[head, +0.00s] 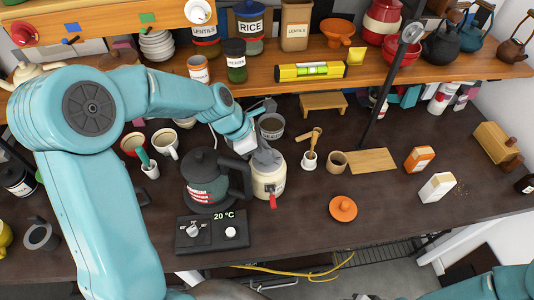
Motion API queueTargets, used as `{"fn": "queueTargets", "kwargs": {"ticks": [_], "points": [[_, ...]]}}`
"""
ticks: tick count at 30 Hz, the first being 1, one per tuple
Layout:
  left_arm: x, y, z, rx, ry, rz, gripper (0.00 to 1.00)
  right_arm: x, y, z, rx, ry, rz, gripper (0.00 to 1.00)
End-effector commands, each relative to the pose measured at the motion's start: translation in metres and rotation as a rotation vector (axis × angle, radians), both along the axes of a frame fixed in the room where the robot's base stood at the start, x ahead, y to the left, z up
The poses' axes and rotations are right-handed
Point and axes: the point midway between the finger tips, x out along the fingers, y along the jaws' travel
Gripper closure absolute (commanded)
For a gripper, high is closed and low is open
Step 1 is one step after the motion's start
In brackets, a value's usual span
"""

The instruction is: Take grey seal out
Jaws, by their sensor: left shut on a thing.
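The grey seal (266,156) is a soft-looking grey shape at the mouth of a cream jar (268,184) with a red tap, right of the dark kettle. My left gripper (252,143) reaches down from the upper left and is shut on the grey seal. The seal's lower end meets the jar's top; I cannot tell how much of it is inside. The gripper's fingertips are partly hidden. My right arm shows only at the bottom right corner, and its gripper is out of view.
An orange lid (343,208) lies front right. A loaded shelf (420,72) runs above.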

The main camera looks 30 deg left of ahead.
Motion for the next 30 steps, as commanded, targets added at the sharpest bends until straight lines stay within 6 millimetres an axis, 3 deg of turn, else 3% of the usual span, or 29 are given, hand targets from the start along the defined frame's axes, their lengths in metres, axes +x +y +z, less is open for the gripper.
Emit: {"fn": "queueTargets", "kwargs": {"ticks": [8, 30], "points": [[-0.001, -0.001, 0.004, -0.002, 0.003, -0.001, 1.00, 0.000, 0.000, 0.005, 0.000, 0.000, 0.000, 0.60], [0.000, 0.000, 0.046, -0.001, -0.001, 0.001, 1.00, 0.000, 0.000, 0.046, 0.000, 0.000, 0.000, 0.60]]}}
